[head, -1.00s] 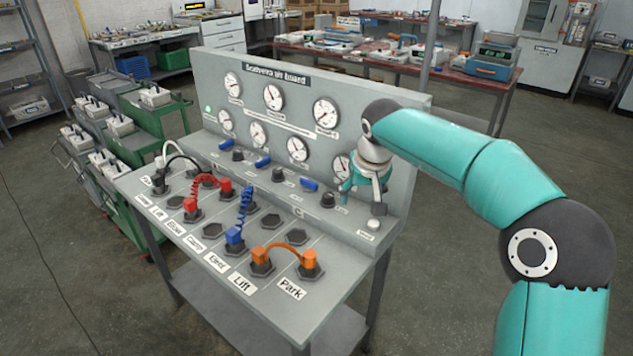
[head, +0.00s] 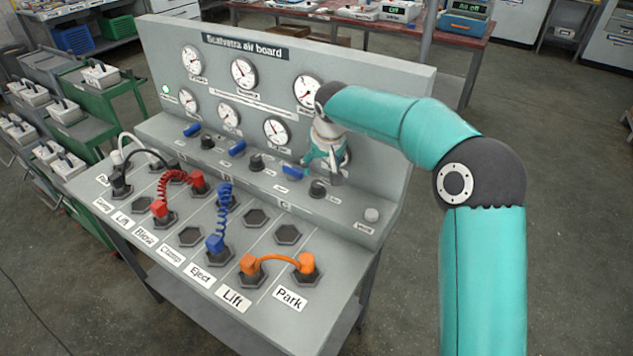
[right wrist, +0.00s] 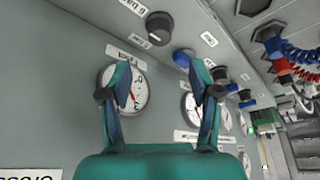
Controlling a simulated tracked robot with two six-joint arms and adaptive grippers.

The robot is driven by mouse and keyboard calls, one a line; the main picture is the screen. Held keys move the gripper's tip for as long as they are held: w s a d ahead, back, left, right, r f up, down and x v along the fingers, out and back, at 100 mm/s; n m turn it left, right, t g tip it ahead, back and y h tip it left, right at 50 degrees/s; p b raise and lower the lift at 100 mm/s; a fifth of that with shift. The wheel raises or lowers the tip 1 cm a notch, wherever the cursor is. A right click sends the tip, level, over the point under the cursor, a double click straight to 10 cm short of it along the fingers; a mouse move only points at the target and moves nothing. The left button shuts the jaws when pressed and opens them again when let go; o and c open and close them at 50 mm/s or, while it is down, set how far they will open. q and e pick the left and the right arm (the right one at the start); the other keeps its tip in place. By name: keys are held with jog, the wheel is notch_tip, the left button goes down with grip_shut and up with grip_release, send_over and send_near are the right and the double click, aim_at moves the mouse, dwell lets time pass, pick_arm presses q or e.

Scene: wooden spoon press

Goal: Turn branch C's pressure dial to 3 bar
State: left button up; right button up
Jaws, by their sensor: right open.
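Branch C's pressure dial is most likely the rightmost black knob (head: 318,188) on the board's sloped ledge, right of a blue lever (head: 293,172); its setting is too small to read. My right gripper (head: 322,172) points down just above and behind this knob, apart from it as far as I can tell. In the right wrist view the two fingers (right wrist: 163,92) are spread and empty, with a gauge (right wrist: 135,98) behind the left one. A black knob (right wrist: 158,27) and a blue lever (right wrist: 182,57) show beyond the fingertips. My left gripper is not in view.
The upright panel (head: 370,95) with several gauges stands close behind the gripper. More knobs and blue levers line the ledge to the left. Coloured hoses, including an orange one (head: 277,259), loop over the front sockets.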

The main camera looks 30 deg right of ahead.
aim_at(318, 184)
jog(key=p+x, duration=0.1)
jog(key=x, duration=0.9)
jog(key=c, duration=1.1)
jog(key=shift+c, duration=0.2)
